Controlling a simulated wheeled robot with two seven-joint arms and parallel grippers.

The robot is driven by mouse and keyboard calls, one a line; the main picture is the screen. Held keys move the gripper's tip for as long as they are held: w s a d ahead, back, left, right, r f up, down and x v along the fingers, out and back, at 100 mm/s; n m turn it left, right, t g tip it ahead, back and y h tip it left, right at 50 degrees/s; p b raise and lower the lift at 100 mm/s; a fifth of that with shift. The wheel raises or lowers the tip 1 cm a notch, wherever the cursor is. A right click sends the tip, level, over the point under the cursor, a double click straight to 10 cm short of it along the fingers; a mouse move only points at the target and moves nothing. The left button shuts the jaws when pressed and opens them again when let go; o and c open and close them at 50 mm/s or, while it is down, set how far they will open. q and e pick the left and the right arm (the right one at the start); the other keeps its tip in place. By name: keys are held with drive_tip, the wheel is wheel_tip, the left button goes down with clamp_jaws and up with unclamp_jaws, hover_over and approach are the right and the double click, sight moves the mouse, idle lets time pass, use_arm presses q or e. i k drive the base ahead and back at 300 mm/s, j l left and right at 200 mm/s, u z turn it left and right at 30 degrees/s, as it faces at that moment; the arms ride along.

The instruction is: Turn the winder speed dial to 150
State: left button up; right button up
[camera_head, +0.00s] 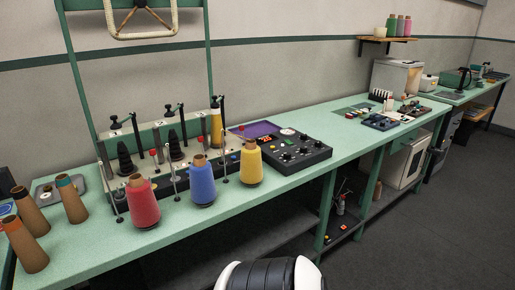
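The winder (112,176) stands on the left part of the green bench, with black spindles, upright posts and a dark front panel. Red (143,203), blue (202,184) and yellow (251,166) yarn cones stand in front of it and hide much of that panel. A black control box (312,156) with several knobs and small buttons lies to the right of the yellow cone. I cannot tell which knob is the winder speed dial, and no dial numbers are legible. Neither of my grippers is in view.
Several brown empty cones (72,200) stand at the bench's left end. A purple tray (262,128) lies behind the control box. The green bench top (345,133) is clear right of the box. Further right are small parts trays (380,122) and a white cabinet (398,77).

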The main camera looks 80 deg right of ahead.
sight(304, 149)
drive_tip(key=z, duration=2.9)
